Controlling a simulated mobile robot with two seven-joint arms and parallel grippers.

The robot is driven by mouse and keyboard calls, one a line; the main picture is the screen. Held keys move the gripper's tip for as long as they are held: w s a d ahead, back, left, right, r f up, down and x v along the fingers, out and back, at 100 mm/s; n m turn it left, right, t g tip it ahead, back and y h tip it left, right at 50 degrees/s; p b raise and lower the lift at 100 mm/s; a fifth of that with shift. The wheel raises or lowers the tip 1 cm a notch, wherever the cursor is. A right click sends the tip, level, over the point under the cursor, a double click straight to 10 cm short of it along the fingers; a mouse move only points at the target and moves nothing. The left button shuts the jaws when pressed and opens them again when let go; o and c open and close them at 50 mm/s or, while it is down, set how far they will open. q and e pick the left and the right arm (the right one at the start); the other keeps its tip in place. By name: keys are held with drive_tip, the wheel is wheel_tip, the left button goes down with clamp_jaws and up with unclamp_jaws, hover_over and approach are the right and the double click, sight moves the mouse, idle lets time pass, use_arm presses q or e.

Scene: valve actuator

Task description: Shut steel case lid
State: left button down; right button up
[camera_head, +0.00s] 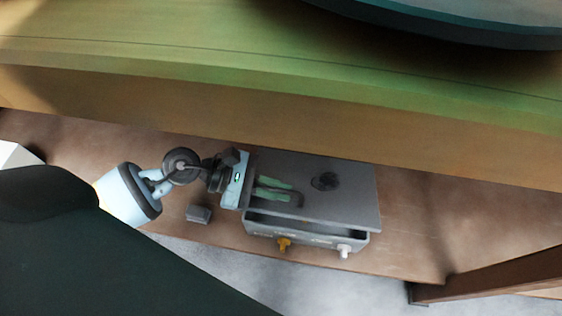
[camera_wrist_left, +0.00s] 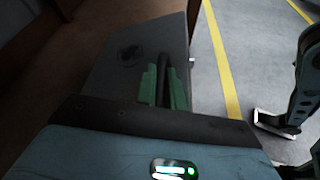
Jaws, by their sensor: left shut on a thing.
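The steel case (camera_head: 307,232) stands on the brown surface in the head view, with its grey lid (camera_head: 345,190) tilted over it. A dark gap shows between the lid's front edge and the case body. My left gripper (camera_head: 292,191) reaches in from the left. Its green fingers lie over the lid and are shut on the dark lid handle (camera_head: 297,200). In the left wrist view, the handle (camera_wrist_left: 163,72) sits between the green fingers (camera_wrist_left: 163,90), with the grey lid (camera_wrist_left: 120,68) behind.
A yellow knob (camera_head: 285,243) and a white knob (camera_head: 344,250) stick out from the case front. A small grey block (camera_head: 199,214) lies left of the case. A wide green-brown beam (camera_head: 300,110) runs behind it. Grey floor (camera_head: 320,290) is open in front.

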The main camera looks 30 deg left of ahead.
sight(272, 203)
use_arm(q)
drive_tip(key=f, duration=0.1)
drive_tip(key=s+f+b, duration=0.1)
drive_tip(key=f, duration=0.1)
drive_tip(key=shift+s+d+f, duration=0.2)
drive_tip(key=shift+s+f, duration=0.05)
drive_tip(key=shift+f, duration=0.05)
drive_tip(key=shift+s+d+f+b, duration=0.1)
drive_tip(key=shift+s+f+b, duration=0.1)
drive_tip(key=shift+f+b, duration=0.3)
drive_tip(key=shift+s+f+b, duration=0.2)
drive_tip(key=shift+f+b, duration=0.1)
drive_tip(key=shift+f, duration=0.4)
drive_tip(key=shift+s+f, duration=0.1)
drive_tip(key=shift+f, duration=0.05)
drive_tip(key=c, duration=1.6)
unclamp_jaws()
drive_tip(key=shift+o, duration=0.6)
drive_tip(key=shift+p+v, duration=0.9)
drive_tip(key=shift+v, duration=3)
